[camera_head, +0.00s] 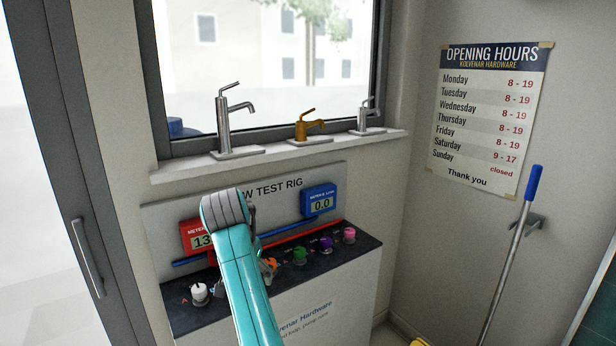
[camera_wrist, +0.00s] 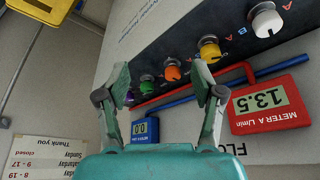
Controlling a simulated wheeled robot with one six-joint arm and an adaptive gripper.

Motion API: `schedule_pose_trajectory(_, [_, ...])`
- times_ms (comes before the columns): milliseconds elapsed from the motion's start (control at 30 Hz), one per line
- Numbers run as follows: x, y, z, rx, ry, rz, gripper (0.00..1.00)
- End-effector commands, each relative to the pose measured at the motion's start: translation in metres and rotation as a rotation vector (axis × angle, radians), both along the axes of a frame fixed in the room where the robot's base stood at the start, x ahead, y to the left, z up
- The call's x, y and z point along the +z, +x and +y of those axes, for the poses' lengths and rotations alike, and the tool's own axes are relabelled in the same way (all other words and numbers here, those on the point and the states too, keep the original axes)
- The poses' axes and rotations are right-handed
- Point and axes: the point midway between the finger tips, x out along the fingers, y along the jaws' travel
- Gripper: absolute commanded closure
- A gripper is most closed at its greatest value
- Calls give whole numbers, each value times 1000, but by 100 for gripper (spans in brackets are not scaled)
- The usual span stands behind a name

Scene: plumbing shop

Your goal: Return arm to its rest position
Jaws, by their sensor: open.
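My teal arm (camera_head: 245,270) reaches up from the bottom in the head view, in front of the test rig. My gripper (camera_wrist: 163,80) shows in the wrist view with its two fingers spread wide and nothing between them. The rig's knob row lies beyond the fingertips. The orange knob (camera_wrist: 172,73) appears between the fingers, and the yellow knob (camera_wrist: 209,50) appears near the right fingertip. I cannot tell whether that finger touches it.
Red meter A (camera_wrist: 264,107) reads 13.5; blue meter B (camera_head: 319,202) reads 0.0. White (camera_head: 200,292), green (camera_head: 300,256), purple (camera_head: 326,244) and pink (camera_head: 349,234) knobs line the dark ledge. Taps stand on the windowsill (camera_head: 285,155). A blue-handled pole (camera_head: 507,265) leans at right.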

Motion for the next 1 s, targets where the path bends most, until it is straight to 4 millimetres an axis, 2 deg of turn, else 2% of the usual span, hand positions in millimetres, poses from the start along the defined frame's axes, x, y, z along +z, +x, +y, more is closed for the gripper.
schedule_pose_trajectory(367, [-46, 2, -15, 20, 1, -28, 33])
schedule_pose_trajectory(567, [-84, 1, -29, 39, 3, -55, 33])
schedule_pose_trajectory(767, [-141, -7, -52, 66, 6, -95, 33])
schedule_pose_trajectory(1000, [-227, -34, -93, 113, 12, -170, 33])
